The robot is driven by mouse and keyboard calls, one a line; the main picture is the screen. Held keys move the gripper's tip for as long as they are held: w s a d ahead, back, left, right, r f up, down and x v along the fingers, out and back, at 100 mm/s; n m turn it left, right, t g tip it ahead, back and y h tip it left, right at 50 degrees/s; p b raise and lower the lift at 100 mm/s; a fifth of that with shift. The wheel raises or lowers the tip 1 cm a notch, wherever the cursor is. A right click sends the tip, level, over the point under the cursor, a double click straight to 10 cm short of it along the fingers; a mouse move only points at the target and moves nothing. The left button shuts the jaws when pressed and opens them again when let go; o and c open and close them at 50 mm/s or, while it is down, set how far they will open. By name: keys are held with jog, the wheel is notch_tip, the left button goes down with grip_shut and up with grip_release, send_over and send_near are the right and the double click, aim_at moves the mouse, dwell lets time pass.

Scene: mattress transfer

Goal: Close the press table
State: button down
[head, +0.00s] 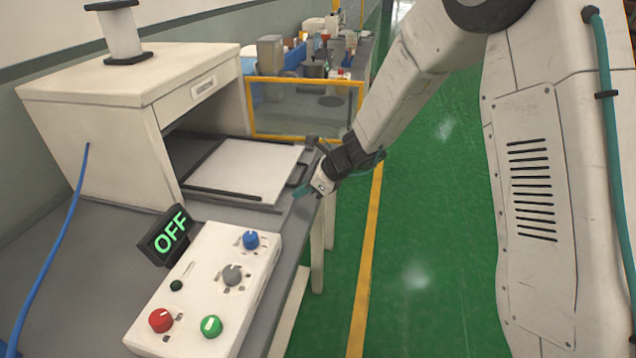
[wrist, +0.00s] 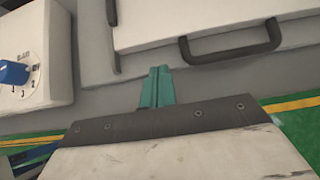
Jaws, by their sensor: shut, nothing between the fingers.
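The press (head: 95,85) is a cream box on the grey bench at the left, with an open front. Its sliding table (head: 245,170), a white plate with dark side rails, is pulled out toward the aisle. A dark handle (head: 297,174) is on the table's outer edge; the handle also shows in the wrist view (wrist: 232,46). My gripper (head: 305,190) is at the bench edge, just beside the handle and apart from it. In the wrist view its teal fingers (wrist: 157,88) are together and empty, below and left of the handle.
A control panel (head: 205,290) with blue, grey, red and green knobs stands in front, with a display (head: 168,236) reading OFF. A yellow-framed clear screen (head: 305,108) stands behind the table. The green floor aisle (head: 425,220) is clear.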

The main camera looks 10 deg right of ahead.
jog(key=shift+w+a+r, duration=0.1)
jog(key=shift+w+a, duration=0.15)
jog(key=shift+a, duration=0.4)
jog(key=shift+w+a, duration=0.25)
jog(key=shift+a, duration=0.4)
